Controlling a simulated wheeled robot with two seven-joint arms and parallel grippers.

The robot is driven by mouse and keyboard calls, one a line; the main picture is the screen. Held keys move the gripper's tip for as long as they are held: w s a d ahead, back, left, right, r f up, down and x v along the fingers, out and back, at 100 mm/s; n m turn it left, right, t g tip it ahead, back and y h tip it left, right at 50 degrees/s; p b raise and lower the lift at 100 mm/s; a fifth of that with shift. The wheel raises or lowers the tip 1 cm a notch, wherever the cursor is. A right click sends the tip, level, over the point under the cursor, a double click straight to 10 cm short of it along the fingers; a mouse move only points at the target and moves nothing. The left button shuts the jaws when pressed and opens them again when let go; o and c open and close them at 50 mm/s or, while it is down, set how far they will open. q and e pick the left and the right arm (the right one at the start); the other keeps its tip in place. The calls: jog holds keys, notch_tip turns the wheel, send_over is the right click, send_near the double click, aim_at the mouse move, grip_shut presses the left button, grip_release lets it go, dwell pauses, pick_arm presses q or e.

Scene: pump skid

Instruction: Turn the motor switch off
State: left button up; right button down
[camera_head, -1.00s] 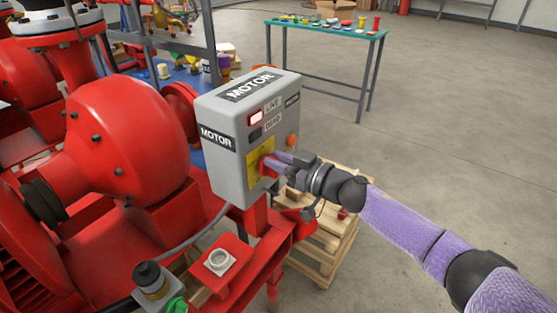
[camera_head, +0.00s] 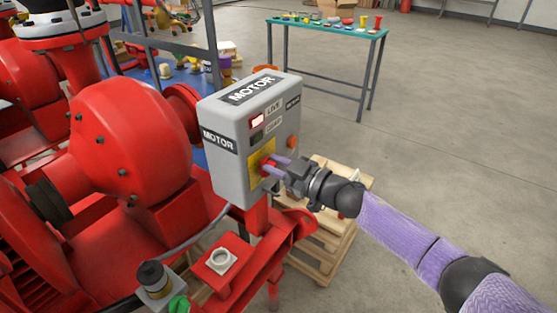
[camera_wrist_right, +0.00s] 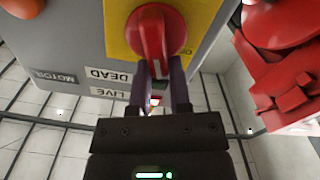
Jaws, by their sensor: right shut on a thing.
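The motor switch is a red rotary handle (camera_head: 267,164) on a yellow plate (camera_head: 256,174), on the front of a grey box (camera_head: 228,165) labelled MOTOR. The upper lamp (camera_head: 257,121), beside LIVE, is lit; the lower one (camera_head: 256,137), beside DEAD, is dark. In the right wrist view the red handle (camera_wrist_right: 155,32) shows upside down with the yellow plate (camera_wrist_right: 198,22) behind it. My right gripper (camera_head: 272,164) is shut on the handle, with its two purple fingers (camera_wrist_right: 160,75) on either side of the grip's near end. My left gripper is not in view.
A large red pump (camera_head: 130,140) and pipework fill the left. A red frame (camera_head: 255,262) carries the box. A wooden pallet stack (camera_head: 328,245) stands below my right arm. A green-topped table (camera_head: 320,29) with small items is at the back. Floor on the right is clear.

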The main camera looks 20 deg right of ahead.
jog(key=n, duration=0.3)
jog(key=f+n, duration=0.1)
jog(key=n, duration=0.3)
jog(key=s+a+f+n+b, duration=0.1)
jog(key=n, duration=0.2)
jog(key=shift+a+n, duration=0.1)
jog(key=shift+n, duration=0.3)
jog(key=shift+f+n, duration=0.1)
jog(key=shift+n, duration=0.8)
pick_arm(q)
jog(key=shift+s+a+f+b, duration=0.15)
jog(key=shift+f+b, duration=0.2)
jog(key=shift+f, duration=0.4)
pick_arm(e)
jog(key=shift+f+n, duration=0.1)
jog(key=shift+n, duration=0.4)
jog(key=c, duration=0.6)
grip_release()
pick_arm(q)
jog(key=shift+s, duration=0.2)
pick_arm(e)
jog(key=shift+o, duration=0.2)
